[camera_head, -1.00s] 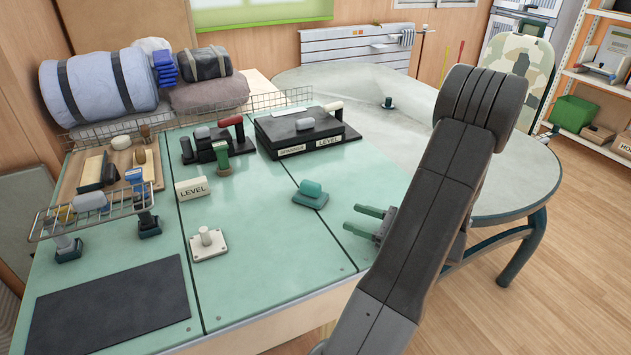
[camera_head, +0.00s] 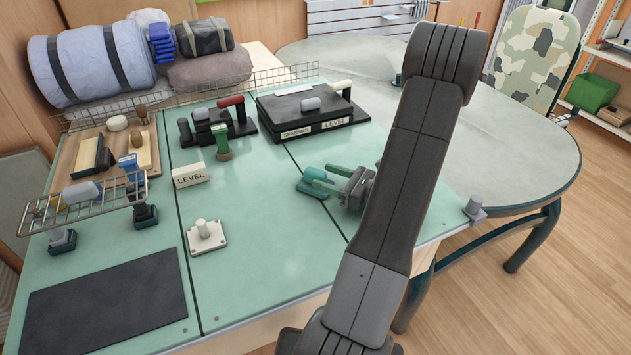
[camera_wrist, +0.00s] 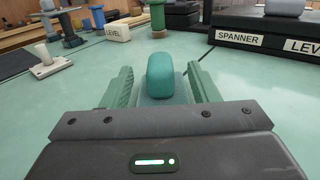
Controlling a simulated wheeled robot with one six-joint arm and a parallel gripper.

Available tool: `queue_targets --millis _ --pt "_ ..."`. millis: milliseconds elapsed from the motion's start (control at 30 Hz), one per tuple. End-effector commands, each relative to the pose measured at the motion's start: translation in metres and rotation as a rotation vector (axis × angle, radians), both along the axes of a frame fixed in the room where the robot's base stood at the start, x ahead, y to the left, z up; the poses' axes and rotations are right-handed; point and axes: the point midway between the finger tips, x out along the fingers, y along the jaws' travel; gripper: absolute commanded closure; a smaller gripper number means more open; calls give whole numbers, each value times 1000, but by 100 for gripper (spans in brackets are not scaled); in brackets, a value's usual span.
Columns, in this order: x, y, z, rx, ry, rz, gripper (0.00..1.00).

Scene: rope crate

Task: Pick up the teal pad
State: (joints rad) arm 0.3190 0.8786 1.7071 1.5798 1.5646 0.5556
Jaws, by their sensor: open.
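The teal pad (camera_wrist: 160,72) stands on a flat grey-teal base on the green table top. In the wrist view it sits midway between the two green fingers of my gripper (camera_wrist: 161,88), with a gap on each side. In the head view the pad (camera_head: 313,174) shows at the fingertips of my gripper (camera_head: 322,183), partly hidden by the fingers. My gripper is open and low over the table, around the pad's handle-like top. I cannot tell whether either finger touches it.
A black case labelled SPANNER and LEVEL (camera_head: 314,128) stands behind the pad. A LEVEL sign (camera_head: 190,175) and a white plate with a peg (camera_head: 206,236) are to the left. A dark mat (camera_head: 105,302) lies front left. The table around the pad is clear.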

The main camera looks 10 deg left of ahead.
Motion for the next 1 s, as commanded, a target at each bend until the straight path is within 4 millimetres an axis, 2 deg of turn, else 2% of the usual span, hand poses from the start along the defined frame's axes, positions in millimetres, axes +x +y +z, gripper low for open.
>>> queue_targets --millis 100,233,533,567,800,833,1000 --pt "6 20 1 1 0 5 45" --pt "11 34 1 1 0 3 45" --pt "13 38 0 1 0 0 45" --pt "13 38 0 1 0 0 49" --pt "13 38 0 1 0 0 96" --pt "13 38 0 1 0 0 100" --pt "13 38 0 1 0 0 100"
